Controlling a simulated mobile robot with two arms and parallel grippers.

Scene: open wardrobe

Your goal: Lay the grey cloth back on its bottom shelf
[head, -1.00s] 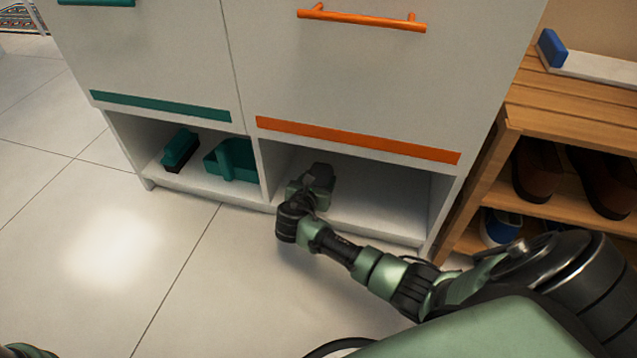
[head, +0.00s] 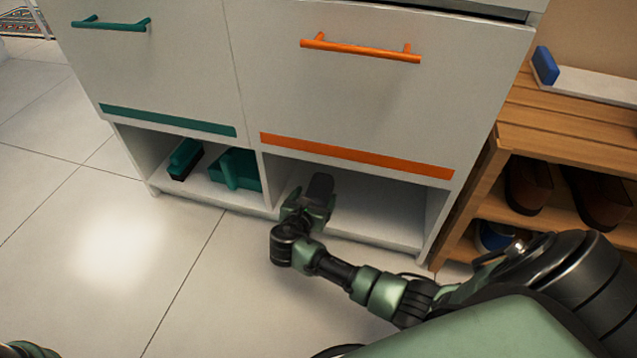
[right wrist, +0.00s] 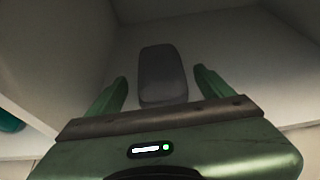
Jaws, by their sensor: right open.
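The grey cloth (head: 320,188) is a dark, folded, rounded pad. It lies on the white bottom shelf (head: 380,222) under the orange-marked drawer, towards the left of that compartment. My right gripper (head: 310,207) is low at the compartment's front, reaching in, with its fingers open. In the right wrist view the cloth (right wrist: 162,72) lies between and beyond the two green fingertips, with gaps on both sides. The gripper covers the near part of the cloth in the head view. My left gripper is not in view; only a bit of my own body shows at the bottom left.
The left compartment holds a green brush (head: 184,158) and a green bin-like item (head: 236,170), behind a divider (head: 268,182). A wooden shoe rack (head: 500,150) with shoes stands close on the right. The floor in front is clear.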

